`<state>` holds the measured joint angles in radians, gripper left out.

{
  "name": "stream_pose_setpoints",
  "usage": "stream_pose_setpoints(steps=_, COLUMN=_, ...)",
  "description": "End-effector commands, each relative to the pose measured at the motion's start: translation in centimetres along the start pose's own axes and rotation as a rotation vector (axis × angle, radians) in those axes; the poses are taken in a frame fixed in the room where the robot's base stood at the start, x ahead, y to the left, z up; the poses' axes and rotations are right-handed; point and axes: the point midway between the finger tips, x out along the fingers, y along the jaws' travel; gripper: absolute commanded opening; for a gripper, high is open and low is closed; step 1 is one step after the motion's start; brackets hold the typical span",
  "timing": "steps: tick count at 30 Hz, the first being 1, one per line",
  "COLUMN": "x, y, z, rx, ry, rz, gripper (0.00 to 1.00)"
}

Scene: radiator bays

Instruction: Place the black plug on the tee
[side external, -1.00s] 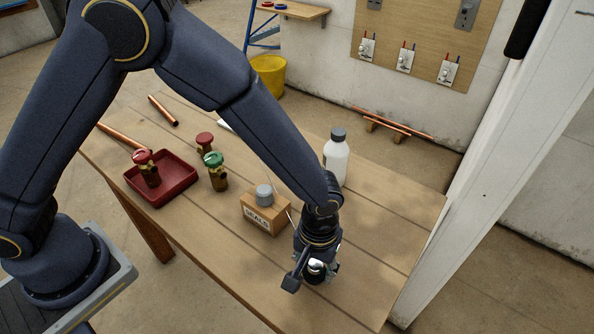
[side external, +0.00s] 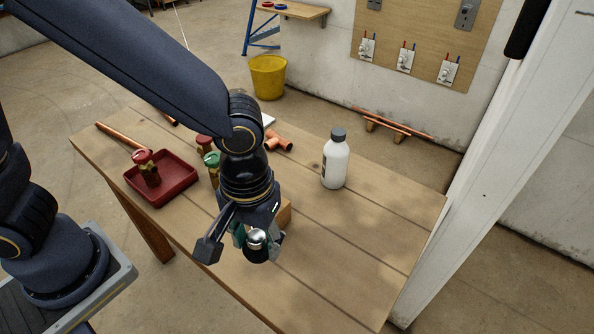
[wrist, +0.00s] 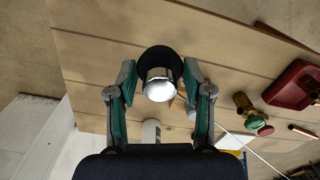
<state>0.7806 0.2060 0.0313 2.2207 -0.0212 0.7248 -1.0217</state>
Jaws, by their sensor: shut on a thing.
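My gripper (side external: 258,241) is shut on the black plug (side external: 255,254), which has a shiny chrome cap and hangs upright over the front of the wooden table. In the wrist view the plug's black rim (wrist: 158,55) and chrome cap sit between the two green-padded fingers (wrist: 158,82). The copper tee (side external: 281,142) lies on the table behind my gripper, partly hidden by my arm. The plug is apart from the tee. I cannot make out the tee clearly in the wrist view.
A wooden box (side external: 285,213) is mostly hidden behind my gripper. A white bottle (side external: 335,163) stands to the right of the tee. The table's right front is clear.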

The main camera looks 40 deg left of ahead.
Motion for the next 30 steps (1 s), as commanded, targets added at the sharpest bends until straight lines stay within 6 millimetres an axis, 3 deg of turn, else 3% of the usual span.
stream_pose_setpoints(steps=4, x=-1.3, y=0.3, z=-6.3, rx=-0.165, ry=0.0, rz=0.009, gripper=0.16)
stream_pose_setpoints(steps=8, x=-2.3, y=-1.4, z=-12.9, rx=-0.334, ry=0.003, rz=0.015, gripper=0.16)
stream_pose_setpoints(steps=12, x=-2.9, y=-5.5, z=-19.9, rx=-0.528, ry=0.007, rz=0.02, gripper=0.16)
stream_pose_setpoints(steps=15, x=-2.9, y=-9.3, z=-23.9, rx=-0.654, ry=0.012, rz=0.022, gripper=0.16)
stream_pose_setpoints(steps=19, x=-2.6, y=-13.9, z=-27.1, rx=-0.778, ry=0.019, rz=0.023, gripper=0.16)
stream_pose_setpoints(steps=24, x=-1.7, y=-17.8, z=-28.3, rx=-0.869, ry=0.01, rz=0.011, gripper=0.16)
stream_pose_setpoints(steps=30, x=-0.6, y=-18.5, z=-30.6, rx=-0.893, ry=0.008, rz=0.008, gripper=0.16)
